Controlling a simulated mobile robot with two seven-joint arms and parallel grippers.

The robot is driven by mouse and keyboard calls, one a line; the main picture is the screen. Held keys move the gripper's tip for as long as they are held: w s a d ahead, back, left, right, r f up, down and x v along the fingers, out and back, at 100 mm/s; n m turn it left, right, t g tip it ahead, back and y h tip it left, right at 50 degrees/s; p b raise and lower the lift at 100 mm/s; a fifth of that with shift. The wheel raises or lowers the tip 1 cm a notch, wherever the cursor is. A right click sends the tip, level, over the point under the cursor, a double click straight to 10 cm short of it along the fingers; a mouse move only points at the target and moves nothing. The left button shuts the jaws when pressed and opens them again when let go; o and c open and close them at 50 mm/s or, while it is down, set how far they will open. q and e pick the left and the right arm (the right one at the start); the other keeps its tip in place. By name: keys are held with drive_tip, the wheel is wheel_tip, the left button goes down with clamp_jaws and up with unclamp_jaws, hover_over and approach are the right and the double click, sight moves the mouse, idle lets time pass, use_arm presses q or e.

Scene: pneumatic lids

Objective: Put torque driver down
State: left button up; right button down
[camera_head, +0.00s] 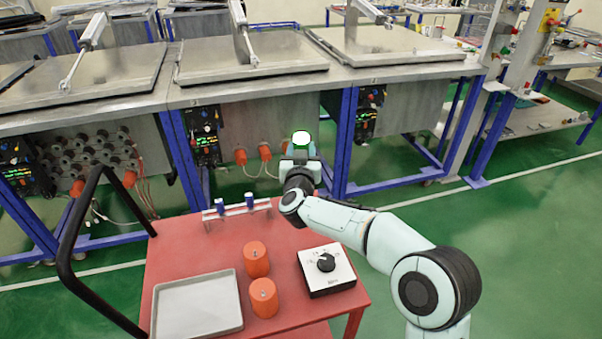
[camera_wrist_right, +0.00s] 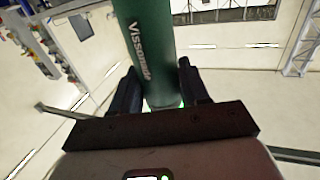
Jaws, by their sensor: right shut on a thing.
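The torque driver (camera_wrist_right: 152,45) shows in the right wrist view as a dark green cylinder with white lettering. It stands between the two black fingers of my right gripper (camera_wrist_right: 157,88), which is shut on it. Its far end runs out of the top of that view. In the head view my right gripper (camera_head: 300,152) is beyond the far right corner of the red trolley (camera_head: 190,250), and the driver is mostly hidden there. My left gripper is not in view.
A metal rack (camera_head: 237,212) with two blue pieces stands at the trolley's far edge. A grey tray (camera_head: 197,305), two orange cylinders (camera_head: 257,260) and a white box with a black knob (camera_head: 327,270) are on the trolley. Steel lidded benches (camera_head: 255,90) stand behind.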

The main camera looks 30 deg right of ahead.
drive_tip(key=shift+f+b, duration=0.7)
drive_tip(key=shift+f, duration=2.25)
drive_tip(key=c, duration=0.6)
unclamp_jaws()
drive_tip(key=shift+f, duration=0.1)
drive_tip(key=shift+o, duration=0.2)
drive_tip(key=shift+s+a, duration=0.1)
drive_tip(key=v, duration=1.1)
drive_tip(key=shift+s+a, duration=0.25)
drive_tip(key=shift+s, duration=0.1)
